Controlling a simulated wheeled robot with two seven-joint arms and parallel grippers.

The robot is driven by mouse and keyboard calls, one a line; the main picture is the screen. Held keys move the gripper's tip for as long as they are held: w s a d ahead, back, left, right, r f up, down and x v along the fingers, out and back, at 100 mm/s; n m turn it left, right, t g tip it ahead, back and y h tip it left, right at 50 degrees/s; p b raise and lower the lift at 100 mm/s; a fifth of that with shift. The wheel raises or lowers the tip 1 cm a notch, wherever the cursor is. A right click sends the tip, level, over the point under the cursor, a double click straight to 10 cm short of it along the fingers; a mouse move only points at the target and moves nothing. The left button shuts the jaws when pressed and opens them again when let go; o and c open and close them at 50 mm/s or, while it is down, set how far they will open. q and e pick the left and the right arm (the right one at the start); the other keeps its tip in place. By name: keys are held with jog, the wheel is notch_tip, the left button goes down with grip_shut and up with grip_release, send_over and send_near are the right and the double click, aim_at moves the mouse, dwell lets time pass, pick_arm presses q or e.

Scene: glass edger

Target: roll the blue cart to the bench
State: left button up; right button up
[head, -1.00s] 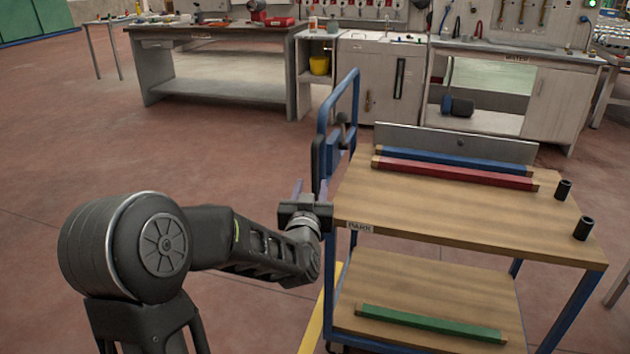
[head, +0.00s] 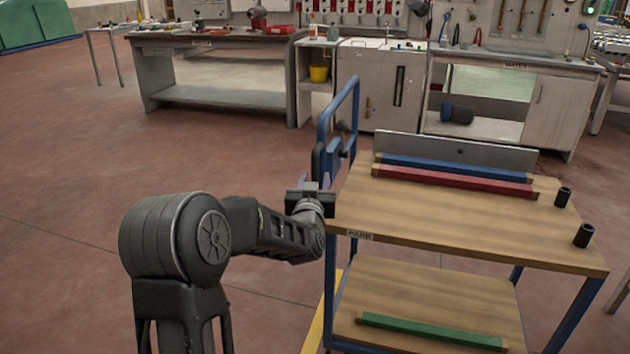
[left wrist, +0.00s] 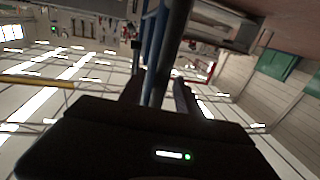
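The blue cart (head: 440,225) stands at right, with wooden top and lower shelves in a blue frame. Its upright blue handle (head: 323,115) is at its left end, with a dark grip on it. My left gripper (head: 313,186) is at this handle, its fingers apart on either side of the dark grip. In the left wrist view, blue tubing (left wrist: 153,60) and the dark grip run between the spread fingers; contact cannot be told. The bench (head: 220,42) stands at the back left, beyond open floor. My right gripper is out of view.
The cart carries blue (head: 450,165), red (head: 455,181) and green (head: 430,331) bars, a grey panel and two black cylinders. A white cabinet (head: 380,85) and a second workbench (head: 545,105) stand behind it. The red floor at left is clear.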

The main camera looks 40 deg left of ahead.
pick_arm(q)
grip_shut()
dwell(0.4)
dwell(1.0)
